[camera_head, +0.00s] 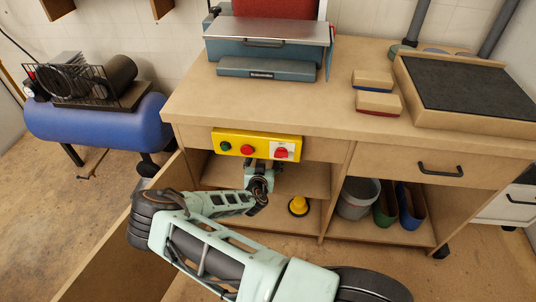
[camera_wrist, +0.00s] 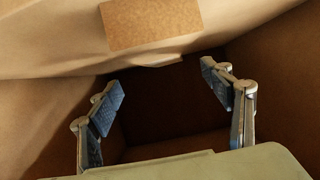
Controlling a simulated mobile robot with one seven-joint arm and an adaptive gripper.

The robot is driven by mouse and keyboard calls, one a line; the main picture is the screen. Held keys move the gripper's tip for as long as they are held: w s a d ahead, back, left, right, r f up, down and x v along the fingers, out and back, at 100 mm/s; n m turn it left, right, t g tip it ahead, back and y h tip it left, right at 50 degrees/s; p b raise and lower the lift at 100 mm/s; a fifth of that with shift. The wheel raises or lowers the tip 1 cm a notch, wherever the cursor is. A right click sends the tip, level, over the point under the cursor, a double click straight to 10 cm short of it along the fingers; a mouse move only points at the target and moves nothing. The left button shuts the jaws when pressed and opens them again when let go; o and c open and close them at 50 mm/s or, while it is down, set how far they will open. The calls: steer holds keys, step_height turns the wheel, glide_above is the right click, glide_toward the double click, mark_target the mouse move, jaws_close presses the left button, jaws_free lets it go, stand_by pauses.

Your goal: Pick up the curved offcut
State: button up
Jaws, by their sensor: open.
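My gripper (camera_wrist: 166,88) is open in the wrist view, its two blue-padded fingers wide apart with nothing between them. Behind the fingers is a dark brown, box-like recess. A pale, curved, wood-coloured surface (camera_wrist: 50,50) spans the upper left of that view; I cannot tell whether it is the curved offcut. In the head view my gripper end (camera_head: 259,186) is in front of the bench's open lower shelf, below the yellow control panel; its fingertips are not clear there. I cannot make out the offcut for certain in either view.
A tan speckled rectangle (camera_wrist: 150,22) shows at the wrist view's top. The yellow panel (camera_head: 256,145) overhangs the shelf, where a yellow-topped item (camera_head: 299,204) and a grey bucket (camera_head: 357,197) stand. A blue compressor (camera_head: 95,122) stands left.

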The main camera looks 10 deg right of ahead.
steer(key=b+x, duration=0.2)
steer(key=x, duration=0.5)
steer(key=shift+w+f+b, duration=0.15)
steer(key=shift+w+b, duration=0.1)
steer(key=shift+b, duration=0.05)
steer(key=shift+w+d+f, duration=0.1)
steer(key=shift+w+d, duration=0.05)
steer(key=shift+w, duration=0.4)
steer(key=shift+c, duration=0.4)
steer(key=c, duration=1.6)
steer(key=shift+c, duration=0.7)
